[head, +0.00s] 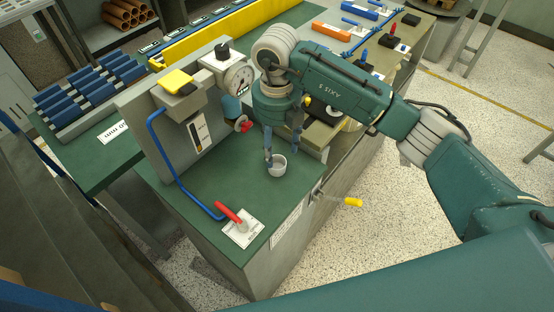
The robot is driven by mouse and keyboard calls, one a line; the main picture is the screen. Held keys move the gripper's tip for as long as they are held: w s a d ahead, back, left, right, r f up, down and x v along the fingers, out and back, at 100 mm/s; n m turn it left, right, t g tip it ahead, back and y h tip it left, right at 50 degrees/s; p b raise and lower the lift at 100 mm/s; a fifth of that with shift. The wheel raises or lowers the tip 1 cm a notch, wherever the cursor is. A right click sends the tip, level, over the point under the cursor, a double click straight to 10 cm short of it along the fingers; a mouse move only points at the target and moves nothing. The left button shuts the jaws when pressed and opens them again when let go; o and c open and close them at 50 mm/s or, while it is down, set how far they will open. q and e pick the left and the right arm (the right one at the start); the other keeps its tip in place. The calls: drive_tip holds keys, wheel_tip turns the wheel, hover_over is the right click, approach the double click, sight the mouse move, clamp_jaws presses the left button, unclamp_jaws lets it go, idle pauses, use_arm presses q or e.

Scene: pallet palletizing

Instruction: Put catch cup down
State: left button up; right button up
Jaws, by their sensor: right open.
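The catch cup (278,167) is a small pale cup that stands upright on the green top of the bench (205,180), near its front edge. My right gripper (282,148) points down just above and beside the cup. Its two fingers are spread apart. The left finger's tip overlaps the cup's left rim in the picture; I cannot tell whether it touches. The other finger is behind and to the right of the cup. My left gripper is not in view.
A test panel with a round gauge (238,80), a red valve knob (243,125) and a blue pipe (170,165) stands left of the gripper. A red-handled lever (229,212) sits at the near corner. A yellow-handled lever (352,203) sticks out from the front. Green bench space left of the cup is clear.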

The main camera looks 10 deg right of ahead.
sight(277, 162)
wheel_tip(277, 162, up, 5)
drive_tip(key=shift+r+b, duration=0.15)
drive_tip(key=shift+b, duration=0.35)
drive_tip(key=shift+s, duration=0.1)
